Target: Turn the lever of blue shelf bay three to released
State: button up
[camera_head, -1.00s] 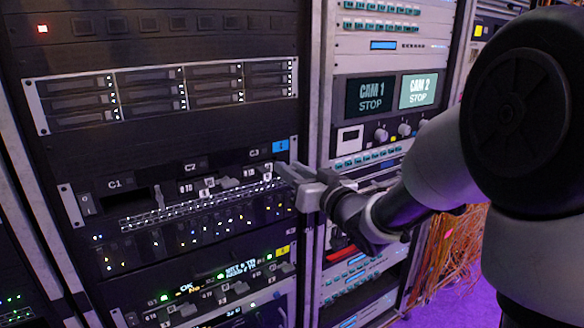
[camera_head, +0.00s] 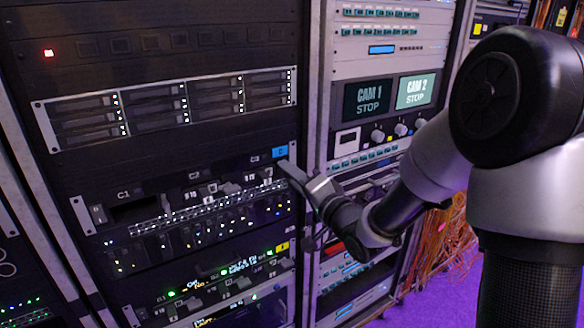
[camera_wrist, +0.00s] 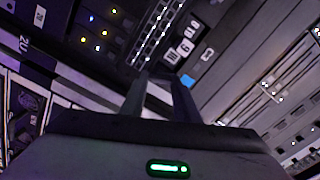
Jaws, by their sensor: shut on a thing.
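The blue-tagged shelf is a dark rack unit with bays marked C1 (camera_head: 123,194), C2 (camera_head: 194,176) and C3 (camera_head: 254,158). Its blue tag (camera_head: 280,151) sits at the upper right, beside the C3 mark, and also shows in the wrist view (camera_wrist: 187,81). My gripper (camera_head: 285,168) reaches in from the right to the shelf's right end, just below the blue tag. Its fingers (camera_wrist: 162,85) are shut on the lever at bay three. The fingers hide that lever, so its angle cannot be read.
A yellow-tagged unit (camera_head: 282,246) with green lights lies below. A drive panel (camera_head: 165,108) is above. Orange cables (camera_head: 445,240) hang farther right.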

jog(key=m+p, duration=0.3)
jog(key=m, duration=0.1)
jog(key=shift+m, duration=0.4)
jog(key=shift+f, duration=0.1)
dwell(0.3)
jog(key=o, duration=1)
jog(key=shift+o, duration=0.2)
jog(key=p+v, duration=1.3)
jog(key=v, duration=0.4)
jog(key=shift+d+p, duration=0.25)
jog(key=shift+p, duration=0.05)
